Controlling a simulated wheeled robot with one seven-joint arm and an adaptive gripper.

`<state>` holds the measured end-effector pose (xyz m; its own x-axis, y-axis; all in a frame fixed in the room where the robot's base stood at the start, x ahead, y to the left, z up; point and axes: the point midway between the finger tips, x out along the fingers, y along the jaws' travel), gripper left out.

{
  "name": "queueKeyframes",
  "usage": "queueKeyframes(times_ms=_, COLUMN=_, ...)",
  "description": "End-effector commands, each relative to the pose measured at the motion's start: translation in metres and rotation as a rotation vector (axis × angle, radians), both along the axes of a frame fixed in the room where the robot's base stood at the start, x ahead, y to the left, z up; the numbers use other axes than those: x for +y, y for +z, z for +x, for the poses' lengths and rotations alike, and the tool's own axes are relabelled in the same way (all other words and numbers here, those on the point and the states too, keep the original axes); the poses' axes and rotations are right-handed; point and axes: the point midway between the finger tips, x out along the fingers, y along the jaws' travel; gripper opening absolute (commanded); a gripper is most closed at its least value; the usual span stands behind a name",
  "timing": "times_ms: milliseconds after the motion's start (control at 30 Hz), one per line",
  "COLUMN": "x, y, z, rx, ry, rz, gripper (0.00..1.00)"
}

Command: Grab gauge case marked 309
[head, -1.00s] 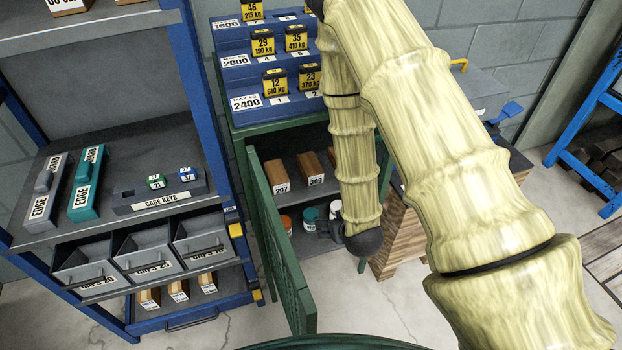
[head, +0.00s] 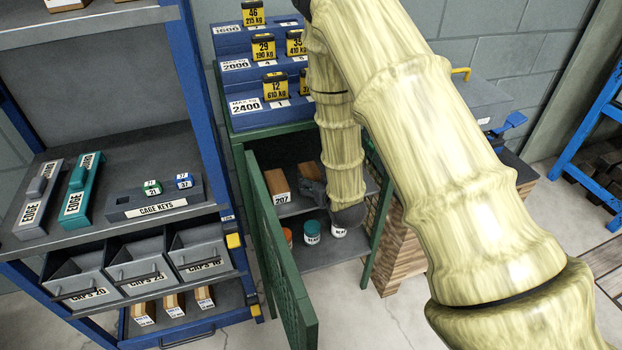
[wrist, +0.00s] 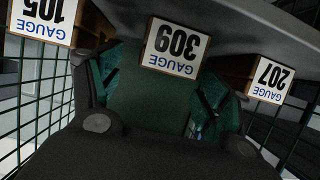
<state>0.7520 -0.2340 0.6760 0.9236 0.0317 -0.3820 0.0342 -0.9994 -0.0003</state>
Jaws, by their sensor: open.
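The gauge case marked 309 (wrist: 174,46) shows its label upside down at the upper middle of the wrist view. My gripper (wrist: 158,88) is open, with one dark finger on each side of the view and the case's label between and beyond them. I cannot tell whether the fingertips overlap its sides; nothing is held.
In the wrist view, case 105 (wrist: 44,16) is at left and case 207 (wrist: 268,80) at right. The open green mesh door (head: 283,255) stands left of the cabinet. Lidded jars, including a teal-topped one (head: 312,231), stand on the lower shelf under my arm.

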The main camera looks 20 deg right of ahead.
Motion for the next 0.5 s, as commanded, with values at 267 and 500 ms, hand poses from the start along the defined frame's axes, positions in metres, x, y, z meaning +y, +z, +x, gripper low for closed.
queueKeyframes(times_ms=267, x=0.005, y=-0.012, z=0.032, rx=0.0, ry=0.0, rz=0.0, gripper=0.77)
queueKeyframes(times_ms=500, x=0.005, y=-0.017, z=0.045, rx=0.0, ry=0.0, rz=0.0, gripper=0.77)
